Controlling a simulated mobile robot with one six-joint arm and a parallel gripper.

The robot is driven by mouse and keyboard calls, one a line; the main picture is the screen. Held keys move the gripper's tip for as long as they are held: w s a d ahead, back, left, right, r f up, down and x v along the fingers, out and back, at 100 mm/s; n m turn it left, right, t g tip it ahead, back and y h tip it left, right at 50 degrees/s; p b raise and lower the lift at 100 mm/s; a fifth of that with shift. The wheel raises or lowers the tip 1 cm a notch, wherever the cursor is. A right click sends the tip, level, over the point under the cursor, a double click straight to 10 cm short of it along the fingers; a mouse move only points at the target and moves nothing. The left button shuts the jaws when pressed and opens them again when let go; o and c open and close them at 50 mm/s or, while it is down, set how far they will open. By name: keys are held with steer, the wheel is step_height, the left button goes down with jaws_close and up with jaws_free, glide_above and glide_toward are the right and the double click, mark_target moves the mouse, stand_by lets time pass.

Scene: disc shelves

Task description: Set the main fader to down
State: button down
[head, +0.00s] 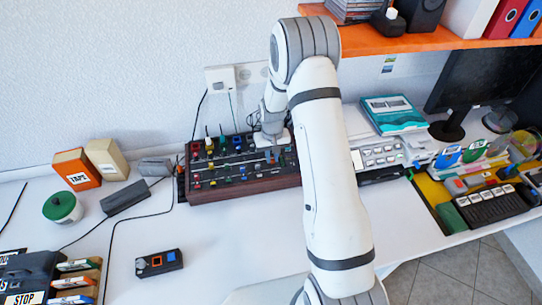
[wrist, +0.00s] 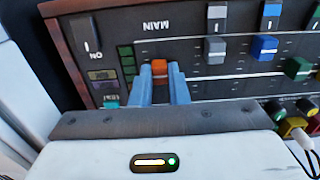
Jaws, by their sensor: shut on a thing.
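The mixer (head: 245,183) is a dark panel with wooden sides and several coloured caps, on the desk by the wall. In the wrist view its panel is upside down, with the word MAIN (wrist: 155,26) in white. Just below that word is the main fader's orange cap (wrist: 159,68). My gripper (wrist: 161,72) has its two blue fingers on either side of this cap and is shut on it. The fingers and my gripper body hide the lower part of its track. In the head view my gripper (head: 272,155) reaches down onto the mixer's right part; the cap is hidden there.
Beside the main fader are a grey fader (wrist: 215,48), a blue fader (wrist: 264,47) and a green one (wrist: 298,68). An ON switch (wrist: 87,35) and a small display (wrist: 103,75) lie on the other side. A teal-based device (head: 393,115) stands right of my arm.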

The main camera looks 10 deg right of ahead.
mark_target(273, 166)
steer(key=shift+s+f+b, duration=0.15)
steer(key=shift+s+b, duration=0.4)
steer(key=shift+s, duration=0.5)
steer(key=c, duration=1.4)
jaws_free()
steer(key=shift+r, duration=0.2)
step_height(273, 166, up, 8)
steer(key=b, duration=0.1)
steer(key=shift+f, duration=0.15)
